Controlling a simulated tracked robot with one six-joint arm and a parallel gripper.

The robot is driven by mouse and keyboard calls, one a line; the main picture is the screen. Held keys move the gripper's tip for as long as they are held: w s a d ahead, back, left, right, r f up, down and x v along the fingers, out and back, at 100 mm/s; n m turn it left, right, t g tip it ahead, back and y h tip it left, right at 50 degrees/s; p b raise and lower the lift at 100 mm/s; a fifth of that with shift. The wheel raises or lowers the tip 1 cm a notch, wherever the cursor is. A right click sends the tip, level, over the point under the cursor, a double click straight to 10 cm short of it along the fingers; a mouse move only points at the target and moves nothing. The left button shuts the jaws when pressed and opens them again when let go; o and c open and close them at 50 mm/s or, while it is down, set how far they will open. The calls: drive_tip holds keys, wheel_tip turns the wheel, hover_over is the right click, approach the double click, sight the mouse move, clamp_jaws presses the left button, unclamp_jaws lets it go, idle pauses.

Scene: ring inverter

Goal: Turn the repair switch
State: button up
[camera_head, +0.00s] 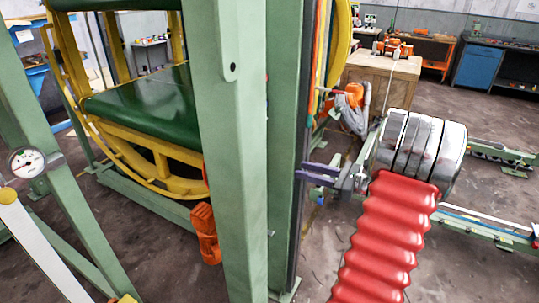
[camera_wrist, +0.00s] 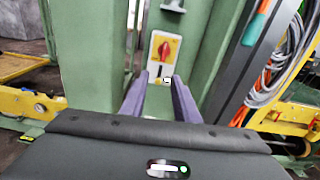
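The repair switch (camera_wrist: 164,50) is a red rotary knob on a yellow plate, set in a pale box on a green post in the wrist view. Its red handle looks roughly upright. My gripper (camera_wrist: 154,80) has two purple fingers spread apart with nothing between them. The switch appears beyond the fingertips, about centred between them, and no contact shows. In the head view my gripper (camera_head: 304,172) is beside the green frame, pointing left. The switch is not visible in that view.
A green post (camera_head: 230,150) stands close in front of the head camera. Coiled grey cables (camera_wrist: 282,60) hang right of the switch in the wrist view. Yellow machine parts (camera_wrist: 35,105) lie at left. A wooden cabinet (camera_head: 378,85) stands behind my arm. Open floor shows at right.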

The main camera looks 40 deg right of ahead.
drive_tip(key=shift+w+d+r+m+t, duration=0.1)
drive_tip(key=shift+d+r+m+t, duration=0.05)
drive_tip(key=shift+r, duration=0.25)
drive_tip(key=shift+w+d+r+m+t, duration=0.1)
drive_tip(key=shift+r+m+t, duration=0.05)
drive_tip(key=shift+r, duration=0.2)
drive_tip(key=x, duration=1.3)
drive_tip(key=shift+w+a, duration=0.2)
drive_tip(key=shift+w, duration=0.1)
clamp_jaws()
